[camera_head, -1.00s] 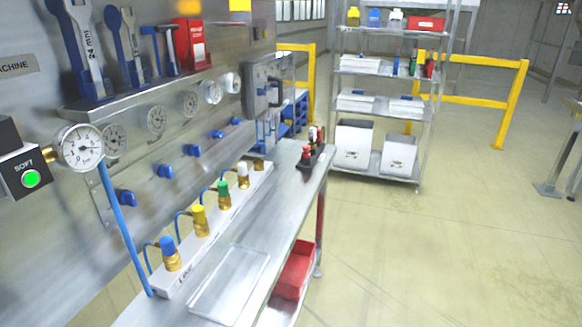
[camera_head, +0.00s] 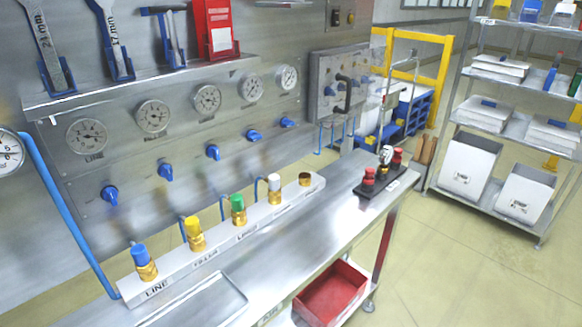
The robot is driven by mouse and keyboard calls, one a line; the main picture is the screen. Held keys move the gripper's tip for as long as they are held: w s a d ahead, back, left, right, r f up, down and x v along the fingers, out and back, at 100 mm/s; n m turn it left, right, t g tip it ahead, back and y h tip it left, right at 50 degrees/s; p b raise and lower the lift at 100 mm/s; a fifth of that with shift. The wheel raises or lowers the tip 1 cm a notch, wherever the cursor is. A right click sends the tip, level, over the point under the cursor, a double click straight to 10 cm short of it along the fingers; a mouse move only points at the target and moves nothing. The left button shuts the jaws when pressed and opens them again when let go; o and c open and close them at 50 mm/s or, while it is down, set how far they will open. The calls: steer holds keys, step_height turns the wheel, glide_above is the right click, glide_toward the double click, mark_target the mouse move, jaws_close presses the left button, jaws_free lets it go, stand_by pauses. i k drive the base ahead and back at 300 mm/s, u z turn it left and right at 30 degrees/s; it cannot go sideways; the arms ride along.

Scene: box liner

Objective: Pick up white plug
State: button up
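The white plug (camera_head: 273,181) stands upright on a brass fitting on the long white manifold block on the bench. It is to the right of the green plug (camera_head: 237,203), the yellow plug (camera_head: 193,226) and the blue plug (camera_head: 138,255). To its right is a brass fitting (camera_head: 305,179) with no coloured plug on it. The white manifold block (camera_head: 215,249) carries printed labels along its front. My gripper is not in view.
The steel bench (camera_head: 330,215) has free room in front of the block. A gauge panel (camera_head: 240,125) rises behind. A red bin (camera_head: 330,292) sits below.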

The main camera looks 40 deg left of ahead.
mark_target(274, 180)
steer(key=u, duration=0.8)
steer(key=i, duration=0.8)
steer(key=u, duration=1.2)
steer(key=i, duration=0.2)
steer(key=u, duration=0.2)
